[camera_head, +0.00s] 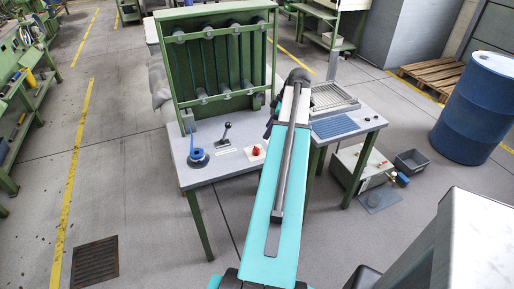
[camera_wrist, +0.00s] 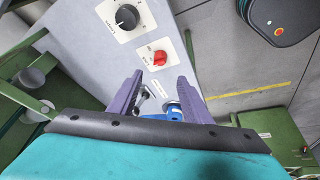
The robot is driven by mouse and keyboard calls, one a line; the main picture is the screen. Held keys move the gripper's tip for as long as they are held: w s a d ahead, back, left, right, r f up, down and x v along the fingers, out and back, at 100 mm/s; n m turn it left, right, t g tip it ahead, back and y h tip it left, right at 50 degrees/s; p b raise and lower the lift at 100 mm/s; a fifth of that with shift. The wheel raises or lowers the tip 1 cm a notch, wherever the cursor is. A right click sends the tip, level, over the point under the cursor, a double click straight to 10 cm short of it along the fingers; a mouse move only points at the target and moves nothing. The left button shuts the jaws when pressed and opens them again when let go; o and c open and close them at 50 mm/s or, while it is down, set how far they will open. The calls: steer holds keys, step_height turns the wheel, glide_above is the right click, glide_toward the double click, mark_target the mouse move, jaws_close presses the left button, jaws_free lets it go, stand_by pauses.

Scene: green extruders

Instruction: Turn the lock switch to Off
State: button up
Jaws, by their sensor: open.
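A red switch knob on a white plate (camera_wrist: 155,56) sits on the grey table top in the wrist view. It also shows in the head view as a red knob (camera_head: 257,151) near the table's front right. A black rotary knob (camera_wrist: 127,17) on a white dial plate lies beyond it in the wrist view. My arm hides the black knob in the head view.
A blue handle (camera_head: 196,156) and a black lever (camera_head: 225,130) stand on the table (camera_head: 215,174), left of the red knob. A green frame with cylinders (camera_head: 178,70) rises behind them. A blue drum (camera_head: 476,105) stands at right.

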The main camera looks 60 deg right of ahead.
mark_target(257, 148)
steer(key=shift+p+x, duration=1.55)
steer(key=shift+x, duration=4.95)
steer(key=c, duration=1)
